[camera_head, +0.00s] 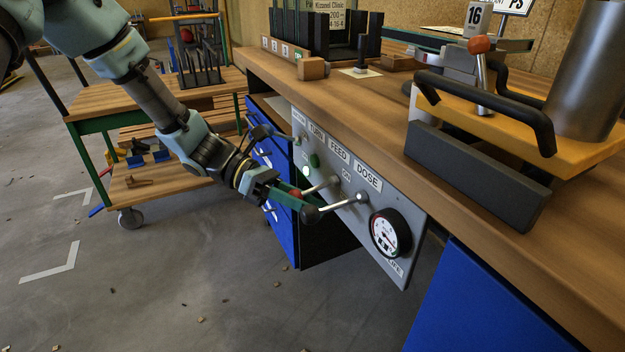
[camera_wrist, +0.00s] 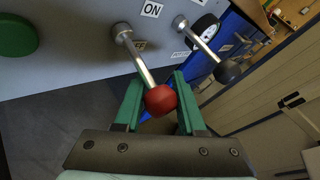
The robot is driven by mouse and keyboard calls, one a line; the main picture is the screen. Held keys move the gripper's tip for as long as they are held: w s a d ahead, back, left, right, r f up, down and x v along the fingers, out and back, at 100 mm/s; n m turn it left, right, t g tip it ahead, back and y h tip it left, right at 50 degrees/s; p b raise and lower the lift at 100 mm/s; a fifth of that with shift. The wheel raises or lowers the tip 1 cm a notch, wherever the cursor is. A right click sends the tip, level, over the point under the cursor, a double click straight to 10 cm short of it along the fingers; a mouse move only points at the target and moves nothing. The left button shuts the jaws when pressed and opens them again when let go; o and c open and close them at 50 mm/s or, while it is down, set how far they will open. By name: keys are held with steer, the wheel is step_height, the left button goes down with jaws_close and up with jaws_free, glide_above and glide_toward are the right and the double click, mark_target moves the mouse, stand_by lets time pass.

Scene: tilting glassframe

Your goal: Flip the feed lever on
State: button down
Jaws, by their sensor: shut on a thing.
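The feed lever, a metal rod with a red ball knob (camera_head: 296,193), sticks out from a grey panel (camera_head: 384,205) under the FEED label (camera_head: 338,152). My gripper (camera_head: 292,192) has its green fingers on both sides of the red knob and is shut on it. In the wrist view, the red knob (camera_wrist: 160,98) sits between the fingertips (camera_wrist: 157,100), with the rod running up to its pivot. An ON label (camera_wrist: 151,9) is beside the pivot. Part of the knob is hidden by the fingers in the head view.
The dose lever with a dark knob (camera_head: 310,214) is close beside my gripper; a turn lever (camera_head: 297,140) is on the other side. A gauge (camera_head: 390,233) and a green button (camera_head: 314,160) are on the panel. The wooden bench (camera_head: 330,112) overhangs above.

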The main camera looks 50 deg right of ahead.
step_height(320, 180, up, 5)
steer(key=n+t+y+p, duration=0.3)
steer(key=y+p, duration=0.1)
steer(key=p, duration=1.3)
steer(key=shift+f+n, duration=0.1)
steer(key=shift+n, duration=0.3)
steer(key=shift+d+t+y+p, duration=0.1)
steer(key=shift+t+y+p, duration=0.2)
steer(key=c, duration=0.5)
jaws_free()
steer(key=shift+w, duration=0.1)
steer(key=b+v, duration=0.1)
steer(key=v, duration=0.9)
steer(key=shift+w+r+b, duration=0.2)
steer(key=shift+r+b, duration=0.05)
steer(key=shift+b, duration=0.15)
